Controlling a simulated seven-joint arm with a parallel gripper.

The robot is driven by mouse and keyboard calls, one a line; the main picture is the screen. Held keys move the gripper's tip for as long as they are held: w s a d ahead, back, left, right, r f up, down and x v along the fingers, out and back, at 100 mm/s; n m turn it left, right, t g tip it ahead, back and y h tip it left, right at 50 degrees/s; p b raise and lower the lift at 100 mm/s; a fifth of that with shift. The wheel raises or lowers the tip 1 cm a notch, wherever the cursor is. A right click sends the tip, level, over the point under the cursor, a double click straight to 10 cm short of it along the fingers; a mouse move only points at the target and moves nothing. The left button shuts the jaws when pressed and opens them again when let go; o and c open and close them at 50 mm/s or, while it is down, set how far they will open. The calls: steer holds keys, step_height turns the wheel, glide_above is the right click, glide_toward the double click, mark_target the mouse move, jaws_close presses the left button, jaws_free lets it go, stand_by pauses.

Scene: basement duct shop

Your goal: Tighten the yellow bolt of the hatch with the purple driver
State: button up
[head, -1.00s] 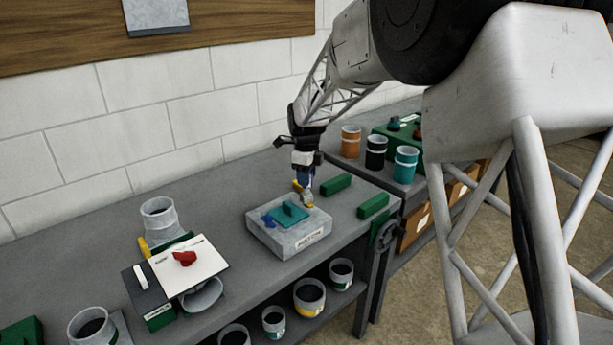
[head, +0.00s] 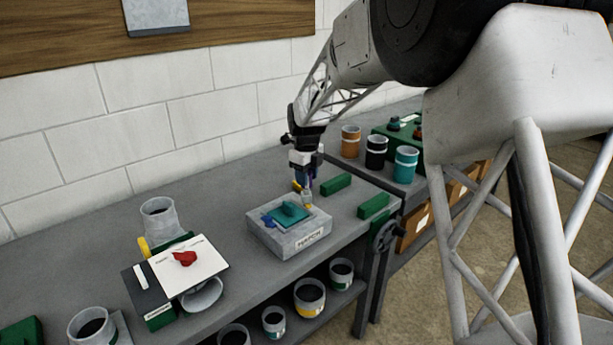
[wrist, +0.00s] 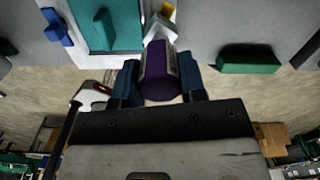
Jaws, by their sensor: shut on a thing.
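My gripper (head: 306,178) is shut on the purple driver (wrist: 158,72), which sits between its two blue fingers in the wrist view. The driver points down at the right back part of the grey hatch box (head: 290,243). Its tip end is close to the yellow bolt (wrist: 167,10); I cannot tell whether it is seated on it. The teal hatch cover (head: 290,213) lies on top of the box and also shows in the wrist view (wrist: 112,30). A blue bolt (head: 269,221) is at its left side, also in the wrist view (wrist: 57,27).
Two green blocks (head: 336,184) (head: 373,206) lie right of the box. Orange, black and teal cups (head: 405,165) stand behind on another table. A white panel with a red knob (head: 186,258) is at the left. Bare bench top lies between panel and box.

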steer(key=shift+m, duration=1.8)
steer(key=shift+n, duration=0.3)
steer(key=shift+n, duration=0.5)
steer(key=shift+r, duration=0.2)
steer(key=shift+r, duration=2.3)
